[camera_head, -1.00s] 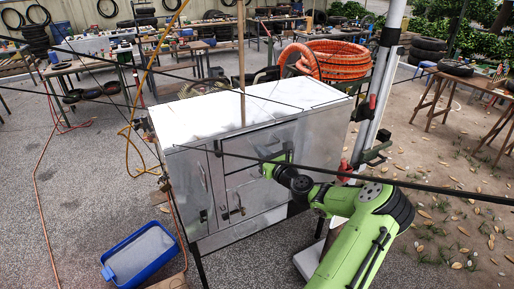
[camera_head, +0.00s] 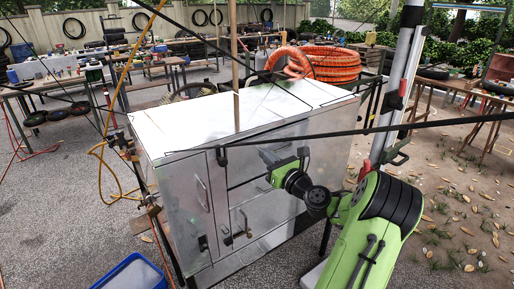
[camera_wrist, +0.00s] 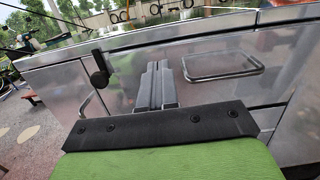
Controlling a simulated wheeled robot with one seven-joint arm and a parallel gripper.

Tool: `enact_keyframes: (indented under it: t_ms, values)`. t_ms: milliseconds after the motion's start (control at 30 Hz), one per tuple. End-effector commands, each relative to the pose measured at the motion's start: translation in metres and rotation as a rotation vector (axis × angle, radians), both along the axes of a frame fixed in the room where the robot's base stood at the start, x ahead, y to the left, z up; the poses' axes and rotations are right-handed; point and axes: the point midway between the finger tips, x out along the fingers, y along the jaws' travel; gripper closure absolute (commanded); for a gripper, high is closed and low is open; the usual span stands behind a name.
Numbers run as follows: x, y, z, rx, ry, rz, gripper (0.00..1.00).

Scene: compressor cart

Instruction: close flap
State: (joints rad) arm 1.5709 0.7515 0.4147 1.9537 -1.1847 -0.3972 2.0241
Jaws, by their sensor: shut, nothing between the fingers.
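The metal compressor cart (camera_head: 205,130) stands in front of me. Its upper front flap (camera_head: 243,167) is a silvery panel, partly hidden behind my gripper. In the wrist view the flap (camera_wrist: 265,85) carries a wire handle (camera_wrist: 222,65) and looks near flush with the front, with dark seams around it. I cannot tell whether it sits fully shut. My gripper (camera_head: 268,160) is at the flap; in the wrist view its fingers (camera_wrist: 155,85) are together and empty, pointing at the panel left of the handle. Whether the tips touch is unclear.
A black latch (camera_wrist: 97,68) sits left of the fingers. A left door handle (camera_head: 203,194) and a lower handle (camera_head: 241,224) stick out. An orange hose coil (camera_head: 325,63) lies behind the cart. A blue bin (camera_head: 130,274) is on the floor at left. A metal post (camera_head: 398,90) stands at right.

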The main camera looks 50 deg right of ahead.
Motion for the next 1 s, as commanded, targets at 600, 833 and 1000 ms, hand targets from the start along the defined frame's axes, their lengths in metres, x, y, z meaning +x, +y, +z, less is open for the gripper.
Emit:
enact_keyframes:
  t_ms: [600, 833, 1000]
  values:
    - [0.054, -0.012, 0.006, 0.000, 0.000, -0.002, 1.00]
    - [0.055, -0.013, 0.010, 0.003, 0.010, -0.001, 1.00]
    - [0.061, -0.014, 0.015, 0.012, 0.042, -0.002, 1.00]
